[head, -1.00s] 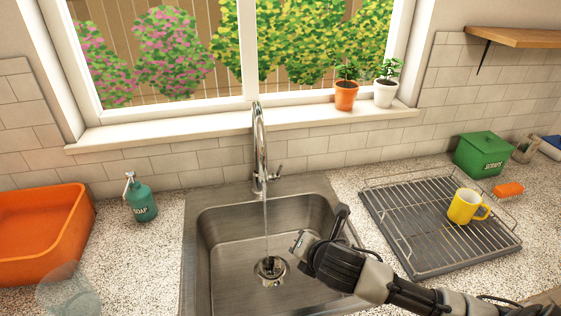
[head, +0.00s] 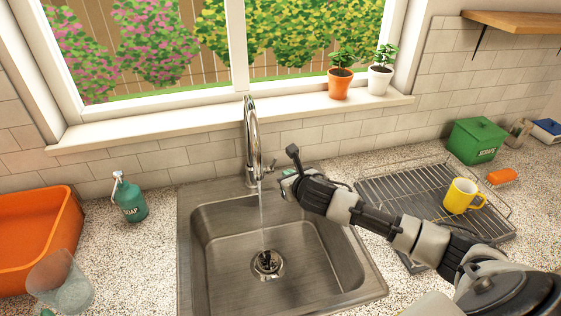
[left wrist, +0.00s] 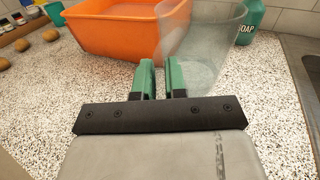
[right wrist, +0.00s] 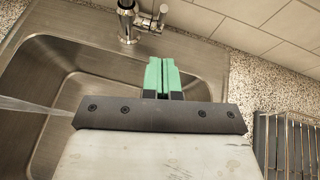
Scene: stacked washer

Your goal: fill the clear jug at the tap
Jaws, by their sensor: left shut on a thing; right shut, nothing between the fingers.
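The clear jug (head: 60,282) is at the lower left of the head view, beside the orange tub. It also shows in the left wrist view (left wrist: 205,40), and I see no water in it. My left gripper (left wrist: 161,78) is shut on the jug; the exact contact is hard to see through the clear wall. The chrome tap (head: 251,140) stands behind the sink (head: 212,255), and a thin stream of water (head: 262,215) falls from its spout towards the drain. My right gripper (head: 287,178) is shut and empty, just right of the tap; the right wrist view shows its fingers together (right wrist: 162,75).
An orange tub (head: 40,235) and a soap bottle (head: 131,200) stand left of the sink. A drying rack (head: 400,190) with a yellow mug (head: 461,196) lies to the right, near a green scraps box (head: 476,140). Potted plants (head: 340,84) stand on the sill.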

